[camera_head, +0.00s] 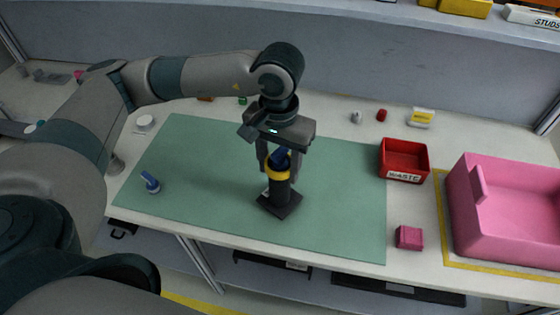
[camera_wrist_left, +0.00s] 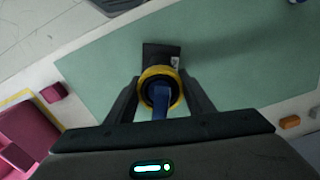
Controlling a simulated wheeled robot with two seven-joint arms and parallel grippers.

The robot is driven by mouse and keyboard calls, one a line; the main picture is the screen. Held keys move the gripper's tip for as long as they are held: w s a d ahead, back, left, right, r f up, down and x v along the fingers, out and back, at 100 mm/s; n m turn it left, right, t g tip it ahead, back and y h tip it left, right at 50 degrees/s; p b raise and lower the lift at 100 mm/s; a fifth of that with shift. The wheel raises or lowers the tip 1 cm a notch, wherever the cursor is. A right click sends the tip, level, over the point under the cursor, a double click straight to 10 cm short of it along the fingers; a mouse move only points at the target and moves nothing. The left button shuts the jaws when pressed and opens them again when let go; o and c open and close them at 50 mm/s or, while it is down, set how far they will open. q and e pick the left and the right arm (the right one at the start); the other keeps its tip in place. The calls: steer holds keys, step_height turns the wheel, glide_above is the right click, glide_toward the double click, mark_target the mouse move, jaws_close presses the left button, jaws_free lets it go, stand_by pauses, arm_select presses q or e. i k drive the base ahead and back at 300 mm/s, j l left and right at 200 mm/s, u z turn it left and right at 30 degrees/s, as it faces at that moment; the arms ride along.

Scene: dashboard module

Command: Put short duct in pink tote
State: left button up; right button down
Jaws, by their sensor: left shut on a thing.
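The short duct (camera_head: 281,197) looks like a black upright tube with a square base flange and a yellow ring round its top. A blue piece shows at its open top. It stands over the middle of the green mat; I cannot tell whether its base touches the mat. My left gripper (camera_head: 279,172) points down from above and is shut on the duct near the ring. In the left wrist view the fingers (camera_wrist_left: 161,100) lie on either side of the yellow ring. The pink tote (camera_head: 512,240) stands at the far right. My right gripper is not in view.
A red waste bin (camera_head: 404,173) and a pink block (camera_head: 409,238) lie between the mat (camera_head: 342,218) and the tote. A blue piece (camera_head: 150,182) lies on the mat's left. Several small items line the back below a shelf (camera_head: 360,10).

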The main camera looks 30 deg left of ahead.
mark_target(510, 222)
steer(key=k+l+z, duration=0.1)
steer(key=l, duration=0.45)
steer(key=k+l+z, duration=0.1)
steer(key=l, duration=0.5)
steer(key=l+z, duration=0.1)
steer(key=l, duration=0.5)
steer(key=k, duration=0.05)
